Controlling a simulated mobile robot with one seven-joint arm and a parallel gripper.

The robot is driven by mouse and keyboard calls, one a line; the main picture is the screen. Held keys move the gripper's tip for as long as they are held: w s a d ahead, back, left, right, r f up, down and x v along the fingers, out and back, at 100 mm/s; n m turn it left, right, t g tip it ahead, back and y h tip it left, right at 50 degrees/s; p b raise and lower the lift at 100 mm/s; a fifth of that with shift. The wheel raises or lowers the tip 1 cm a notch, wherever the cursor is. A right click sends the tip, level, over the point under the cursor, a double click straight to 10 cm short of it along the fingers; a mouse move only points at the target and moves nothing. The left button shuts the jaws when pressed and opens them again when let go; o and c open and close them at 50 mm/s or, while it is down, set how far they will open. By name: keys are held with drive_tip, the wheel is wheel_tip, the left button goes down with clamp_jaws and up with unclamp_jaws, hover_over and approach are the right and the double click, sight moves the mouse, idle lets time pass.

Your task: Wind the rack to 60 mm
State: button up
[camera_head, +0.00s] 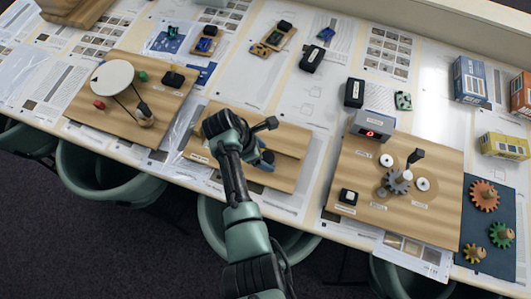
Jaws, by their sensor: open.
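The middle wooden board (292,141) lies on the table under the end of my arm. A dark handle-like part (266,124) sticks up over it; I cannot tell whether it is a crank. A small bluish part (265,162) shows just right of my arm. My gripper (252,148) is low over this board, open, its fingertips mostly hidden by my own arm. I cannot make out a rack or read a millimetre scale; my arm covers much of the board's left half.
To the left, a board (135,125) carries a white disc (112,78) and belt. To the right, a gear board (400,207) has a grey box with a red display (373,124). Loose gears lie on a dark mat (480,255). Chairs stand under the front edge.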

drive_tip(key=shift+w+d+f, duration=0.1)
drive_tip(key=shift+d+f, duration=0.15)
drive_tip(key=shift+f, duration=0.35)
drive_tip(key=shift+c, duration=0.4)
clamp_jaws()
